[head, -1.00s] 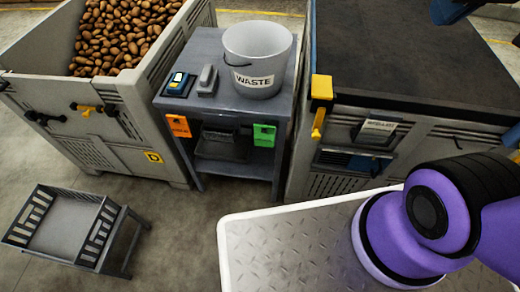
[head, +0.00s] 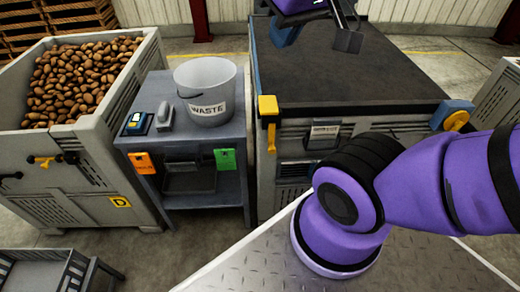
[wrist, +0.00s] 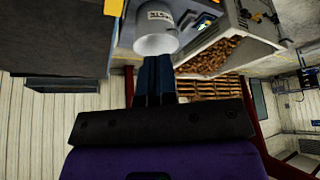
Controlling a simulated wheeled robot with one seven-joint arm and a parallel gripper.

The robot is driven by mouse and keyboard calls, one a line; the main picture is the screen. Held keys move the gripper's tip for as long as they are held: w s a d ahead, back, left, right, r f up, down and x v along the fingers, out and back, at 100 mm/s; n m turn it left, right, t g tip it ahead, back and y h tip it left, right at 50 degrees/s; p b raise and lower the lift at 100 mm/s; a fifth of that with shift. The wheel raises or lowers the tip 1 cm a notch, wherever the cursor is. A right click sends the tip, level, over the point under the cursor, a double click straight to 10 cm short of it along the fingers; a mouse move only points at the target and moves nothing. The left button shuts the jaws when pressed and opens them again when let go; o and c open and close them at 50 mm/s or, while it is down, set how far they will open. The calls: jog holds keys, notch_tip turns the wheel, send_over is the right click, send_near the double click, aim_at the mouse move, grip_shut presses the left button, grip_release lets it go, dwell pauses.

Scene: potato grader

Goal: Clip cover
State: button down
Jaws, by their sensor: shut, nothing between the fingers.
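The dark flat cover (head: 345,70) lies over the top of a grey crate (head: 265,185); it also shows at the left of the wrist view (wrist: 50,40). A yellow clip (head: 268,115) stands at the crate's front left corner. A blue bracket with a yellow part (head: 456,117) sits at its front right corner. My gripper (head: 284,36) is at the top of the head view, over the far part of the cover, partly cut off by the frame. In the wrist view its dark blue fingers (wrist: 155,80) are together and empty.
A white waste bucket (head: 205,95) stands on a grey side table (head: 150,90) left of the covered crate. A potato crate (head: 100,150) stands further left. A low grey rack (head: 35,270) is at bottom left. My purple arm blocks part of the right side.

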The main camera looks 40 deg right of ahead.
aim_at(272, 139)
jog(key=w+d+f+n+g+h, duration=0.2)
jog(key=w+f+n+g+h, duration=0.3)
jog(key=w+f, duration=1.15)
jog(key=w+f+n+g+h, duration=0.1)
jog(key=w+f+n+g, duration=0.1)
jog(key=f, duration=1)
jog(key=w+f+n+g+h, duration=0.1)
jog(key=w+f+n, duration=0.3)
jog(key=f, duration=0.8)
jog(key=shift+w+a+f+n+g+h, duration=0.15)
jog(key=shift+w+a+n+g+h, duration=0.2)
jog(key=shift+n, duration=0.55)
jog(key=shift+d+f, duration=0.1)
jog(key=s+d+r+x, duration=0.1)
jog(key=x, duration=1.1)
jog(key=shift+d, duration=0.5)
